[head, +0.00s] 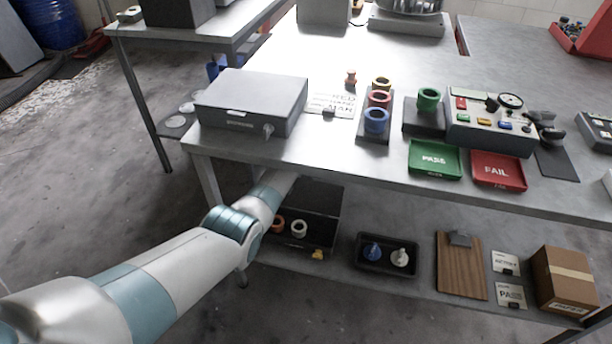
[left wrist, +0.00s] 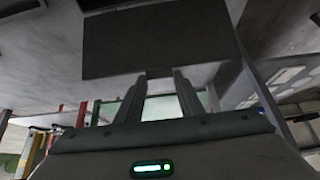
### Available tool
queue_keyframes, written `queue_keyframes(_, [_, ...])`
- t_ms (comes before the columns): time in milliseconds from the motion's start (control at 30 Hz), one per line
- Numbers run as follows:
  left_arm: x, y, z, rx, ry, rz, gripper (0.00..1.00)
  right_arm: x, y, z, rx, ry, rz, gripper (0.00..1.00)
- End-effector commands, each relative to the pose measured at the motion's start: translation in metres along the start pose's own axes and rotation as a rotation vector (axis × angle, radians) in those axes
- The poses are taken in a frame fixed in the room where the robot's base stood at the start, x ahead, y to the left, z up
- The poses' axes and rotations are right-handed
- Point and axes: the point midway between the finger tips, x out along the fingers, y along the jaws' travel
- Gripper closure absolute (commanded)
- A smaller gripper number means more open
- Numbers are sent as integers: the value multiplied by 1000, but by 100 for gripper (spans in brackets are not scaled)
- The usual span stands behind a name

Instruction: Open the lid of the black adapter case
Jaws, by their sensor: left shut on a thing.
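The black adapter case (head: 322,240) sits on the lower shelf under the bench in the head view. An orange ring and a white ring (head: 299,228) show inside it. Its dark lid (head: 318,197) appears raised at the back, above the rings; its exact angle is hard to tell. In the left wrist view a dark panel, apparently the lid (left wrist: 155,40), meets my fingertips. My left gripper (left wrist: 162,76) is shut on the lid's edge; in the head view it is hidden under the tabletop. My right gripper is out of view.
The bench top (head: 330,150) overhangs the shelf, close above my left forearm. A grey box (head: 250,100) stands on the bench. A black tray (head: 388,268) and a wooden clipboard (head: 461,280) lie right of the case on the shelf. Open floor is at the left.

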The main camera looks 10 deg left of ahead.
Motion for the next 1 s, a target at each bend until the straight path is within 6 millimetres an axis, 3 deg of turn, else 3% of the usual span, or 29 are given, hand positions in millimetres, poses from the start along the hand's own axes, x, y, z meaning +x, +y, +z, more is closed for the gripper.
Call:
queue_keyframes(33, [-4, -1, -13, 0, 25, 0, 100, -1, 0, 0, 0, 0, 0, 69])
queue_keyframes(267, [-5, -1, -14, 1, 26, -1, 100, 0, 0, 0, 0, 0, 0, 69])
queue_keyframes(300, [-5, -1, -14, 1, 26, -1, 63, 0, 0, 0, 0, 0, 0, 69])
queue_keyframes(367, [-5, -1, -13, 1, 26, -1, 49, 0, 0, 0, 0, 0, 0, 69])
queue_keyframes(400, [-4, -1, -12, 1, 24, -1, 47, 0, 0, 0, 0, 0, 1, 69])
queue_keyframes(867, [-5, 0, -7, 1, 13, 0, 47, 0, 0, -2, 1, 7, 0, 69])
queue_keyframes(1000, [-11, 0, -9, 1, 17, 0, 47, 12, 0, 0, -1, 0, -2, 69])
